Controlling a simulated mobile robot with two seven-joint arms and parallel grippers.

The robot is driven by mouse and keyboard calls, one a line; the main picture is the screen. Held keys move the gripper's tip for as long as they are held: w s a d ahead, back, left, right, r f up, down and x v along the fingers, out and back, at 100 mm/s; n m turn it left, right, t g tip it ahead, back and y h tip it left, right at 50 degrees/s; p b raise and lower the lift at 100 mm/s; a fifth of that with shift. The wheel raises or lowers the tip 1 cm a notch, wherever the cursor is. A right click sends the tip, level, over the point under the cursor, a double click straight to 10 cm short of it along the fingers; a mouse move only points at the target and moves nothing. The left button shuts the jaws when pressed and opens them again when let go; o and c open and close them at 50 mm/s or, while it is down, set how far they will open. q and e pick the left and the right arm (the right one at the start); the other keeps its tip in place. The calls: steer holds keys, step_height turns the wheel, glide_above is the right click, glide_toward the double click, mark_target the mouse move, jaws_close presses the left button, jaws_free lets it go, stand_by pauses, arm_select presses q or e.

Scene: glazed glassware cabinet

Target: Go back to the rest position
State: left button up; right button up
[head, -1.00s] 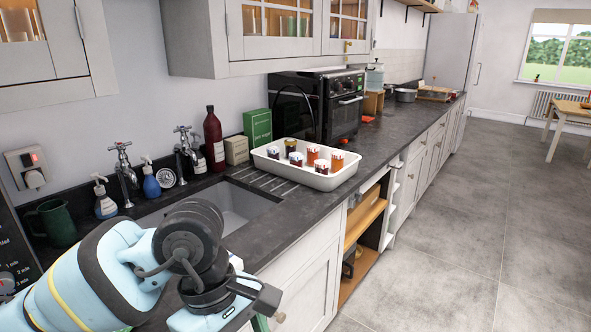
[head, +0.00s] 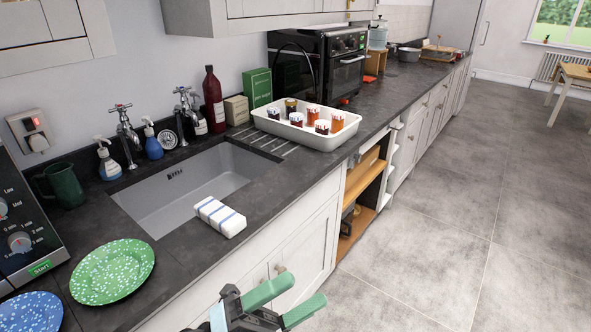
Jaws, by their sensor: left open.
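My left gripper (head: 305,289) shows at the bottom middle of the head view, in front of the lower cupboard doors and beyond the counter's front edge. Its two green fingers are apart, with nothing between them. They point to the right and slightly up in the picture. Most of my left arm is below the frame. My right gripper is not in view.
The dark worktop (head: 185,262) carries a green plate (head: 112,271), a blue plate (head: 30,312), a folded striped cloth (head: 220,216) beside the sink (head: 190,187), and a white tray (head: 335,135) of several jars. Grey floor (head: 430,235) lies open at right.

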arm_select(q)
steer(key=a+f+n+t+y, duration=0.55)
steer(key=f+n+y, duration=0.25)
steer(key=f+n, duration=0.3)
steer(key=a+f+n+t+y, duration=0.55)
steer(key=f+n+y, duration=0.3)
steer(key=n, duration=0.35)
steer(key=s+a+f+n+g+y, duration=0.2)
steer(key=s+a+f+n+g, duration=0.2)
steer(key=s+f, duration=0.5)
steer(key=s+a+f+n+g+y+p, duration=0.1)
steer(key=s+a+f+n+g+y, duration=0.2)
steer(key=s+f, duration=0.5)
steer(key=shift+s+a+f+n+g, duration=0.35)
steer(key=shift+s+a+n+g, duration=0.25)
steer(key=shift+a+n+g, duration=0.35)
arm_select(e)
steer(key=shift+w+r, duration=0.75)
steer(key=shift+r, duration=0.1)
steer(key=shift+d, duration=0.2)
